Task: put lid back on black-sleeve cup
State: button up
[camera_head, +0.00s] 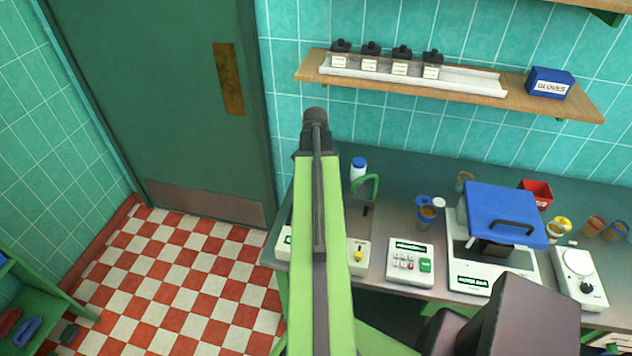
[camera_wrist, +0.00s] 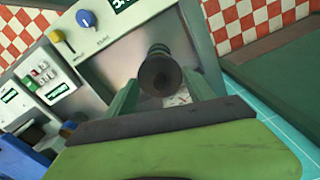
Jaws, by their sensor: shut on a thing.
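My gripper (camera_wrist: 163,88) shows in the wrist view, its two green fingers closed on a dark round thing (camera_wrist: 160,72) with a ringed end. I cannot tell whether this is a cup, a lid or something else. In the head view my raised light-green arm hides the gripper. Several small cups stand at the back of the bench, among them a blue-sleeved cup (camera_head: 427,217) beside a small white disc (camera_head: 438,202). I cannot make out a black-sleeved cup for certain.
A white bottle (camera_head: 358,170) is near the sink. A wall shelf (camera_head: 560,105) holds black-topped bottles and a glove box (camera_head: 550,82).

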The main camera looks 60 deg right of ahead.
notch_tip(320, 180, down, 6)
jog(key=b, duration=0.6)
jog(key=shift+s+f, duration=0.2)
jog(key=shift+d+f+b, duration=0.1)
jog(key=shift+f+b, duration=0.1)
jog(key=shift+b, duration=0.15)
dwell(1.3)
jog(key=o, duration=1.6)
jog(key=shift+w, duration=0.1)
jog(key=shift+o, duration=0.2)
notch_tip(320, 180, up, 7)
jog(key=p, duration=0.7)
jog(key=shift+r, duration=0.1)
grip_shut()
